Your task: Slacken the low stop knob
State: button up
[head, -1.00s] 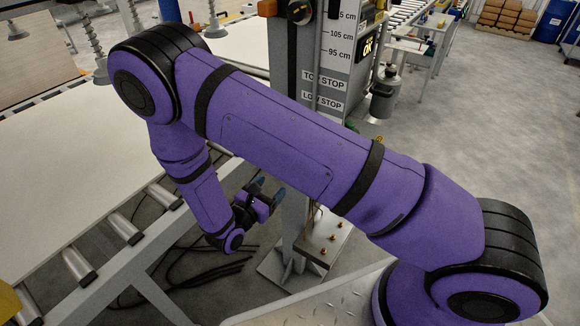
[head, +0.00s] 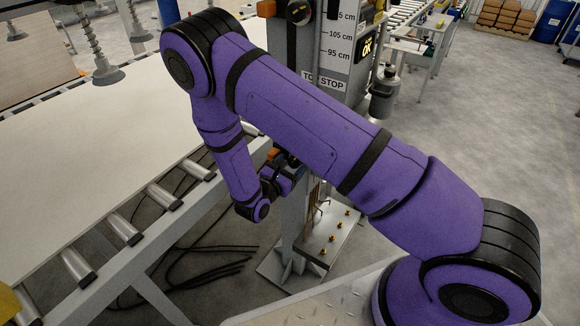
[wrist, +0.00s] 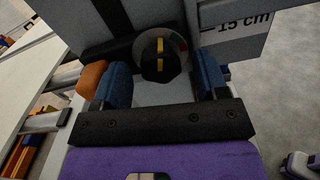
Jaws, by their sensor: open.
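The knob (wrist: 160,60) is black and round with a yellow stripe, and a ring with a reddish part shows around it. It shows in the wrist view, on a grey post. My gripper (wrist: 163,70) is open, with one blue fingertip to the left of the knob and one to the right. Gaps show between the fingers and the knob. In the head view my gripper (head: 287,172) is low beside the post, its fingertips hard to make out, and I cannot make out the knob there. My arm hides the LOW STOP label.
An orange part (wrist: 92,78) sits just left of the left finger. A roller conveyor (head: 125,230) with a large pale sheet (head: 90,170) lies left of the post. Cables (head: 200,262) lie on the floor.

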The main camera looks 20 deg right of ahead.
jog(key=c, duration=0.9)
jog(key=shift+n, duration=3.2)
jog(key=o, duration=0.9)
